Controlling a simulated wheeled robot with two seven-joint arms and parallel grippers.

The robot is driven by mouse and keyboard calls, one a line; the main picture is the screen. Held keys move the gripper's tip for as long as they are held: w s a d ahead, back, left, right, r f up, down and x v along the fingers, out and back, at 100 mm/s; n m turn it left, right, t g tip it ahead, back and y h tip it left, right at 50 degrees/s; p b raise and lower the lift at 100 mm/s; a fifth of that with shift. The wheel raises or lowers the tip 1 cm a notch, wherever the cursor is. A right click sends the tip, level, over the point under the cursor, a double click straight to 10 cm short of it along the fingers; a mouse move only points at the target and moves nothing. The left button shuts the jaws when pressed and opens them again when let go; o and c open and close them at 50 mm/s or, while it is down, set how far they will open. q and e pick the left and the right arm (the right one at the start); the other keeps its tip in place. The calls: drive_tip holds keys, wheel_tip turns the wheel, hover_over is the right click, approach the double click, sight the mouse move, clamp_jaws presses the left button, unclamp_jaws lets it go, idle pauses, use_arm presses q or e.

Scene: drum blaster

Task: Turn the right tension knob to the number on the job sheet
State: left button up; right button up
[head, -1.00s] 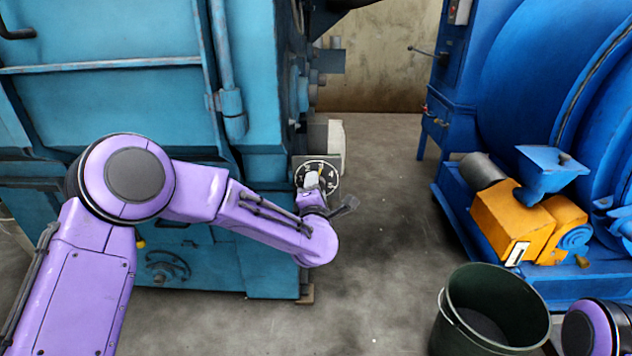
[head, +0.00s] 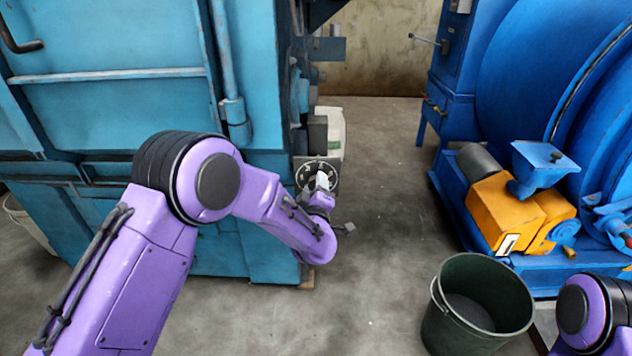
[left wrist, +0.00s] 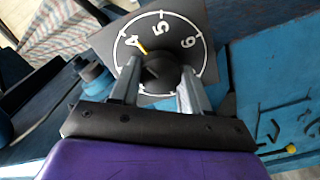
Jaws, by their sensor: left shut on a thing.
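The tension dial is a dark plate (left wrist: 190,22) with white numbers; 4, 5 and 6 show in the left wrist view. Its black knob (left wrist: 166,76) has a yellow pointer (left wrist: 143,47), which points just beside the 4, on the side toward the 5. My left gripper (left wrist: 158,74) is shut on the knob, one finger on each side. In the head view the dial (head: 304,172) is on the teal machine's right edge, with my left gripper (head: 322,182) in front of it, partly hiding its face. No job sheet can be read in these views.
The teal machine (head: 120,110) fills the left. At the right stands a blue drum machine (head: 520,60) with an orange unit (head: 505,212). A dark green bucket (head: 450,318) stands on the floor at the lower right. The concrete floor between the machines is clear.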

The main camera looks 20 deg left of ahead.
use_arm(q)
drive_tip(key=shift+d+m+p, duration=0.1)
drive_tip(key=shift+m+p, duration=1.55)
drive_tip(key=shift+m, duration=2.55)
use_arm(e)
drive_tip(key=shift+r, duration=1.85)
use_arm(q)
drive_tip(key=o, duration=1.1)
drive_tip(key=shift+c, duration=0.2)
use_arm(e)
drive_tip(key=shift+r, duration=0.1)
